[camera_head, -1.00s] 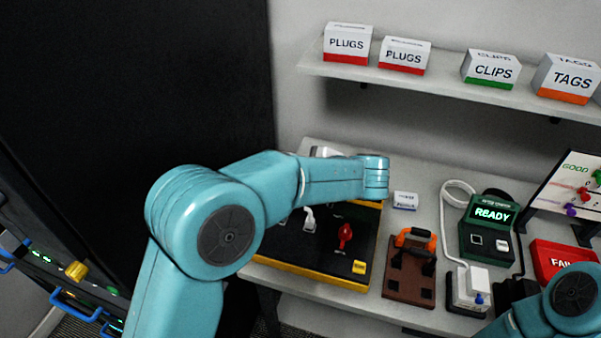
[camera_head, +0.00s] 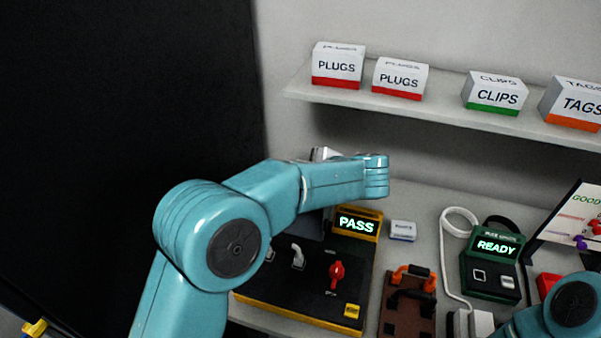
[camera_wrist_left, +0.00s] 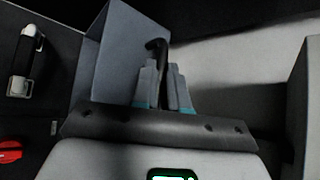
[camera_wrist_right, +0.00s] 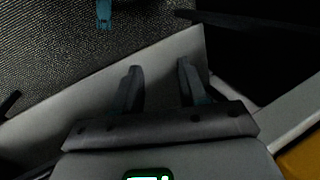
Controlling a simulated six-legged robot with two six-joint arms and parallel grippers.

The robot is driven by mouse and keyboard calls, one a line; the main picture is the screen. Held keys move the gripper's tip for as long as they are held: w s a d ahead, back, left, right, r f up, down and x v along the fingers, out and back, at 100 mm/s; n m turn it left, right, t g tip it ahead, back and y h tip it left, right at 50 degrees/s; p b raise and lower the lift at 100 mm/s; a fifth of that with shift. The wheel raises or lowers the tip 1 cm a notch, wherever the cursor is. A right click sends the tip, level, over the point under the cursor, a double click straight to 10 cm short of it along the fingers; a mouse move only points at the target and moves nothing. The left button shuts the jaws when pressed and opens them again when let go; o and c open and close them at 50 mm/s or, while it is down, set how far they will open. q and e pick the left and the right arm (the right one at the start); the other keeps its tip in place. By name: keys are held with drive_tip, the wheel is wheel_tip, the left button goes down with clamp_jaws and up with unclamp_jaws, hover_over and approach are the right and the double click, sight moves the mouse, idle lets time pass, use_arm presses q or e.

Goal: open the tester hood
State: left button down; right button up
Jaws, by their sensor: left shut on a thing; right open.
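The tester is a black panel (camera_head: 315,275) with a yellow edge on the bench, and its yellow display (camera_head: 357,223) reads PASS. A blue-grey panel (camera_head: 306,224), seemingly its hood, shows partly behind my left arm. In the left wrist view the hood (camera_wrist_left: 108,62) stands at a tilt beside my left gripper (camera_wrist_left: 163,72). That gripper is shut on a black hooked handle (camera_wrist_left: 156,46), seemingly the hood's. Its fingers are hidden in the head view. My right gripper (camera_wrist_right: 158,80) is open and empty near a pale surface's edge.
A green READY unit (camera_head: 493,270) with a white cable and a brown block (camera_head: 407,312) with an orange-and-black clamp stand right of the tester. A shelf (camera_head: 440,111) with several labelled boxes hangs above. A small white box (camera_head: 403,231) sits beside the display.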

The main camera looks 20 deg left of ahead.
use_arm(q)
drive_tip(key=shift+w, duration=0.15)
idle(0.4)
drive_tip(key=c, duration=1.2)
unclamp_jaws()
drive_tip(key=shift+o, duration=0.2)
drive_tip(key=p+v, duration=0.6)
drive_tip(key=v, duration=1)
drive_tip(key=shift+d+r, duration=0.1)
drive_tip(key=shift+r, duration=0.05)
